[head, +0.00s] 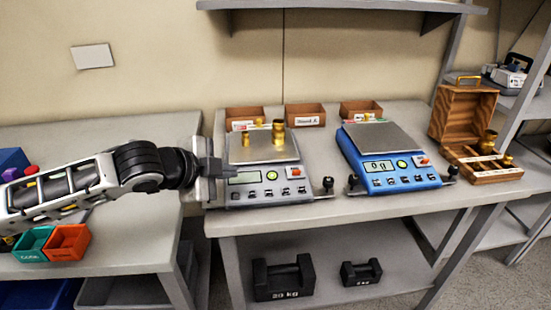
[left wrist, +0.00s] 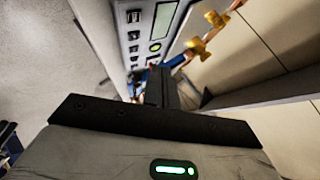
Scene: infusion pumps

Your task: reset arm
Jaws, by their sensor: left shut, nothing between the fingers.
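My left gripper (head: 224,168) is at the left edge of the grey scale (head: 262,188) in the head view, beside its front panel. Its fingers are shut with nothing between them; they also show in the left wrist view (left wrist: 160,88). I cannot tell if the gripper touches the scale. Brass weights (head: 278,132) stand on the grey scale's pan. A blue scale (head: 400,180) with an empty-looking pan stands to the right. In the left wrist view the grey scale's panel (left wrist: 135,35) and brass weights (left wrist: 200,48) lie beyond the fingers. My right gripper is not in view.
Small brown bins (head: 305,115) line the back of the table (head: 330,209). An open wooden box (head: 462,118) with brass weights is at the right. Black dumbbells (head: 283,278) lie on the lower shelf. Teal and orange bins (head: 68,243) sit under my left arm. A shelf (head: 340,5) hangs above.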

